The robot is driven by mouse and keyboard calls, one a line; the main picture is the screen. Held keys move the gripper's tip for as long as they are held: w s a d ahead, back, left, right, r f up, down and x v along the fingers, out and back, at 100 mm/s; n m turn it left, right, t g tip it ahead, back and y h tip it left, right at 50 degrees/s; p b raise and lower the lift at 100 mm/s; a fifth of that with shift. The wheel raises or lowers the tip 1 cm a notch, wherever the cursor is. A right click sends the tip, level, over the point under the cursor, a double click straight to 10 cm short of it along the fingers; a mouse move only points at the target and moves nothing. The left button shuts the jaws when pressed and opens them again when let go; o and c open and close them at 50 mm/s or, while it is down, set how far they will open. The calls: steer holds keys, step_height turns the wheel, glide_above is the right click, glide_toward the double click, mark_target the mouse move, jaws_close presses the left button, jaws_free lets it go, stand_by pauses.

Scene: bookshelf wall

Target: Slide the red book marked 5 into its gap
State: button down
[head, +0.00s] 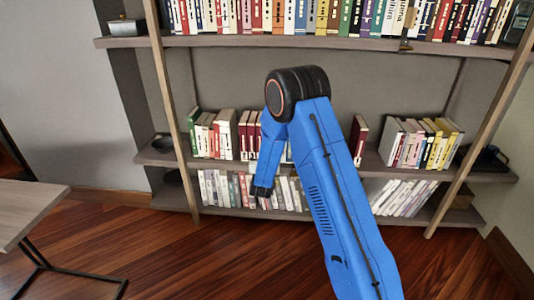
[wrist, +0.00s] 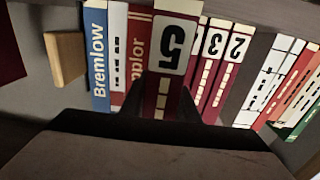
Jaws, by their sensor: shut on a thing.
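The red book marked 5 (wrist: 172,55) fills the middle of the wrist view, spine toward me, nearer than its neighbours. My gripper (wrist: 163,108) is shut on its spine, with a dark finger on each side. Red books marked 3 (wrist: 207,60) and 2 (wrist: 233,55) stand just to its right. A red book lettered "oplor" (wrist: 138,55) stands to its left. The book appears to stand out in front of the row; how deep it sits between its neighbours, and the gap behind it, are hidden. In the head view my arm hides the held book.
Left of the row in the wrist view are a blue Bremlow book (wrist: 96,60) and a wooden block (wrist: 66,58). White, red and green books (wrist: 285,80) lean at the right. In the head view a lone dark red book (head: 358,138) stands right of my arm; a table (head: 35,205) is at left.

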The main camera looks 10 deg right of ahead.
steer(key=shift+x, duration=0.8)
steer(key=shift+f, duration=0.15)
stand_by(0.4)
steer(key=c, duration=1.3)
jaws_free()
steer(key=shift+f, duration=0.1)
steer(key=shift+s, duration=0.1)
